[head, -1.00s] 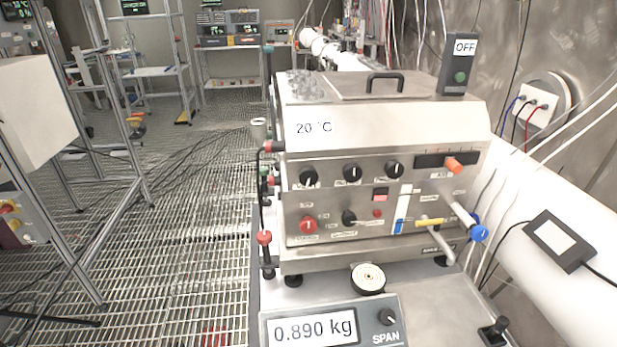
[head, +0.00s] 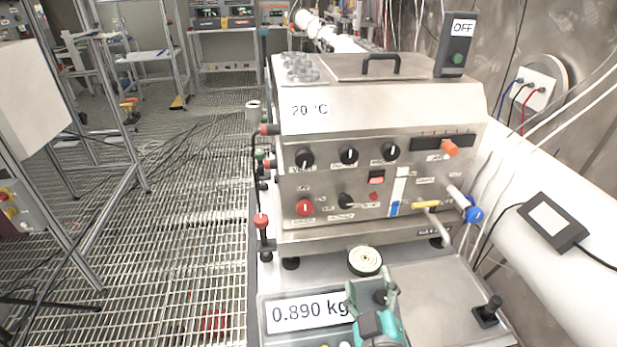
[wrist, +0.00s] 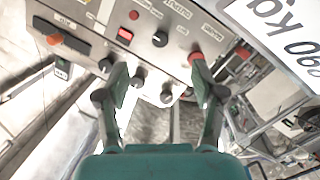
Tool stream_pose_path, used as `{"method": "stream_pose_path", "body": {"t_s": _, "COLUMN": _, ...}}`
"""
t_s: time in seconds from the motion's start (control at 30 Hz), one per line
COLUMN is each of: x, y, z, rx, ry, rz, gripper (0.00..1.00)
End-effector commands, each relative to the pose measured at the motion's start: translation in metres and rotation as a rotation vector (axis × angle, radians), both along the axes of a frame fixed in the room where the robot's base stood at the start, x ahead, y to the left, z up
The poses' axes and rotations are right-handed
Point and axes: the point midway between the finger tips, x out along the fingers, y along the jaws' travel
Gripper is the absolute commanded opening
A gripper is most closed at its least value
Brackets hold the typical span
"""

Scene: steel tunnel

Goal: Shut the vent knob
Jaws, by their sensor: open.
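The steel machine's front panel (head: 330,183) carries three black knobs in its upper row: left (head: 304,158), middle (head: 348,155) and right (head: 390,151). A red knob (head: 305,207) and another black knob (head: 346,201) sit below them. My gripper (head: 371,290) is open and empty, low in front of the panel and over the scale. In the wrist view the panel is upside down; the upper-row middle knob (wrist: 137,80) and left knob (wrist: 166,97) show between the fingers of my gripper (wrist: 160,82).
A scale display (head: 300,311) reading 0.890 kg lies in front, partly hidden by my gripper. A round dial (head: 364,261) sits before the machine. A lever with a blue end (head: 474,214) sticks out at right, near a white pipe (head: 560,190). Grating floor (head: 190,220) is open at left.

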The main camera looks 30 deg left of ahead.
Motion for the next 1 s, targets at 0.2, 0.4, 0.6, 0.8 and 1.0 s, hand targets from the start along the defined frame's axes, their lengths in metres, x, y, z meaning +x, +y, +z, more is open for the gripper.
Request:
{"method": "stream_pose_path", "body": {"t_s": 0.2, "x": 0.022, "y": 0.066, "z": 0.074, "rx": -0.05, "ry": -0.075, "rz": 0.078, "gripper": 0.68}}
{"method": "stream_pose_path", "body": {"t_s": 0.4, "x": 0.027, "y": 0.111, "z": 0.131, "rx": -0.091, "ry": -0.125, "rz": 0.13, "gripper": 0.68}}
{"method": "stream_pose_path", "body": {"t_s": 0.6, "x": 0.026, "y": 0.131, "z": 0.157, "rx": -0.112, "ry": -0.147, "rz": 0.154, "gripper": 0.68}}
{"method": "stream_pose_path", "body": {"t_s": 0.8, "x": 0.036, "y": 0.14, "z": 0.16, "rx": -0.115, "ry": -0.15, "rz": 0.156, "gripper": 0.68}}
{"method": "stream_pose_path", "body": {"t_s": 1.0, "x": 0.063, "y": 0.159, "z": 0.16, "rx": -0.114, "ry": -0.149, "rz": 0.155, "gripper": 0.68}}
